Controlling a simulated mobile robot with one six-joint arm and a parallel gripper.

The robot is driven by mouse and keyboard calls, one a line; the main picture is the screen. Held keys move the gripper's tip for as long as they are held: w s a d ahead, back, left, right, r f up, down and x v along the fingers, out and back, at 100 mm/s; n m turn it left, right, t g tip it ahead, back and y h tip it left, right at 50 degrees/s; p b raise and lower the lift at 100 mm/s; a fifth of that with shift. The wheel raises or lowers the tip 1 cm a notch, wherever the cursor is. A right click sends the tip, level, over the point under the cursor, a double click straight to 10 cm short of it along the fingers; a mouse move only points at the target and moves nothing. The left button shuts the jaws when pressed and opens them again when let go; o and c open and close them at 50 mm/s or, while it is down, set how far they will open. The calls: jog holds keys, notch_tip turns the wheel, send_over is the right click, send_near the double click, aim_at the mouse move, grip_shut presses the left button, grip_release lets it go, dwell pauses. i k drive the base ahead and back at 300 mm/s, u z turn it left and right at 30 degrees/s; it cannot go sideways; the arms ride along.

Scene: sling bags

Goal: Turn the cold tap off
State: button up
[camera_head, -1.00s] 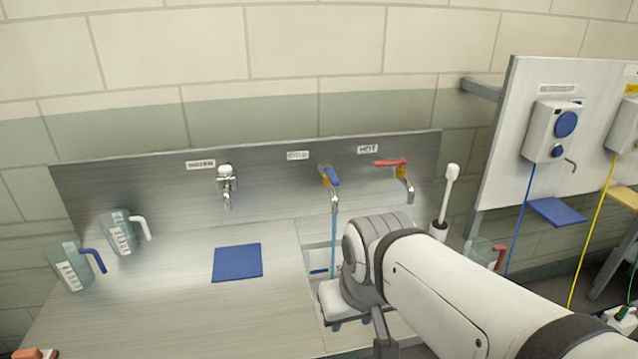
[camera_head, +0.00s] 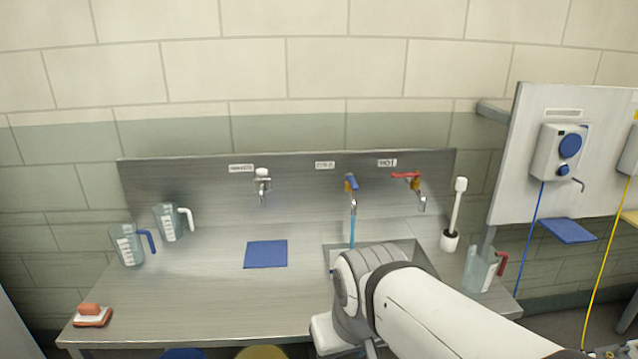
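The cold tap (camera_head: 352,187) has a blue lever and sits under the cold label (camera_head: 325,165) on the steel backsplash. A thin blue stream of water (camera_head: 352,232) runs from its spout into the sink (camera_head: 408,246). The hot tap (camera_head: 410,182), with a red lever turned sideways, is to its right, and no stream shows under it. My arm reaches in from the lower right, in front of the sink, and hides much of the basin. My gripper's fingers are hidden or cut off below the arm, so their state does not show.
A third tap (camera_head: 262,184) is on the left. A blue mat (camera_head: 266,254), two jugs (camera_head: 127,245) and a soap dish (camera_head: 92,317) are on the counter. A brush in its holder (camera_head: 453,214) and a red-handled jug (camera_head: 480,268) are at the right.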

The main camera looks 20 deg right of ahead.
aim_at(350, 177)
jog(key=i, duration=0.9)
jog(key=u, duration=0.1)
